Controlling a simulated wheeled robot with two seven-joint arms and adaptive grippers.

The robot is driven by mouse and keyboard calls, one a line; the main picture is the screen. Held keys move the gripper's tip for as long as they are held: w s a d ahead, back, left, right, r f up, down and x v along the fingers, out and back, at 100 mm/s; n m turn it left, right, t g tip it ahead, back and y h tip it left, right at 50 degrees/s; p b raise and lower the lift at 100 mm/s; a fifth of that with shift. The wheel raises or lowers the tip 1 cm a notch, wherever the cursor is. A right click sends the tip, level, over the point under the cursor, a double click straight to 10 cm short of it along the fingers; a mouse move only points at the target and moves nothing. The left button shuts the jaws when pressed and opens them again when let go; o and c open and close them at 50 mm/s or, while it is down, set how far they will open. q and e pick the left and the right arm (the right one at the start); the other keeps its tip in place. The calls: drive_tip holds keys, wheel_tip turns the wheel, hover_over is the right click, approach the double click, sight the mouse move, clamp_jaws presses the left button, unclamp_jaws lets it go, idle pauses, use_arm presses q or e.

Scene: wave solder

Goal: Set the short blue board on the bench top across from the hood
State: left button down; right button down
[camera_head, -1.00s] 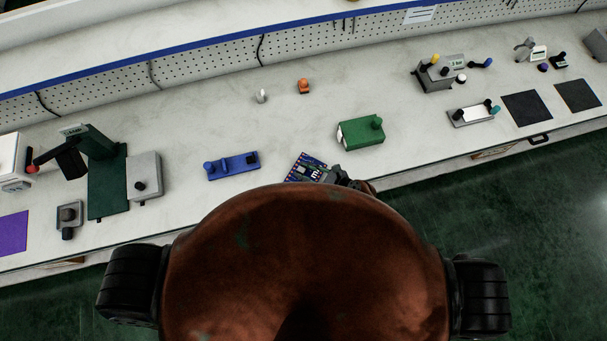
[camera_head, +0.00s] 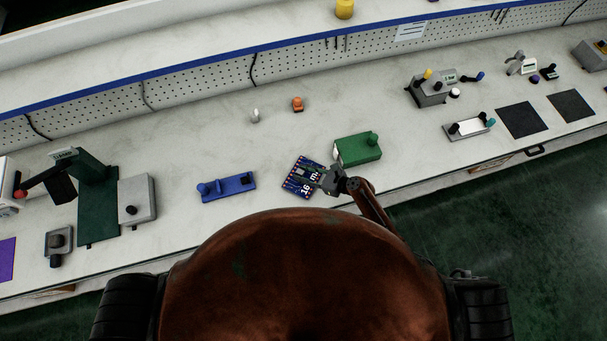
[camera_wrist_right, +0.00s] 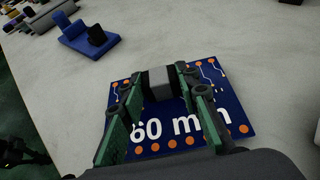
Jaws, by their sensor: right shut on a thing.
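The blue board (camera_head: 298,178), with orange dots and white print, is at my right gripper in the head view, over the bench top. My right gripper (camera_head: 326,179) is shut on the board's right side. In the right wrist view the board (camera_wrist_right: 237,112) spreads beneath the gripper (camera_wrist_right: 155,90), with "60 mm" readable and a grey block between the fingers. I cannot tell whether the board touches the bench top (camera_head: 240,222). My left gripper is not in view. I cannot tell which thing is the hood.
A green box (camera_head: 358,149) stands just beyond and right of my right gripper. A blue fixture (camera_head: 226,187) lies left of the board. Small white (camera_head: 255,116) and orange (camera_head: 297,104) pieces stand behind. A green stand (camera_head: 99,205) is at left; dark mats (camera_head: 521,119) lie at right.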

drive_tip(key=shift+f+b, duration=0.35)
drive_tip(key=shift+f, duration=0.15)
idle(0.6)
drive_tip(key=c, duration=1.4)
unclamp_jaws()
drive_tip(key=v, duration=1.2)
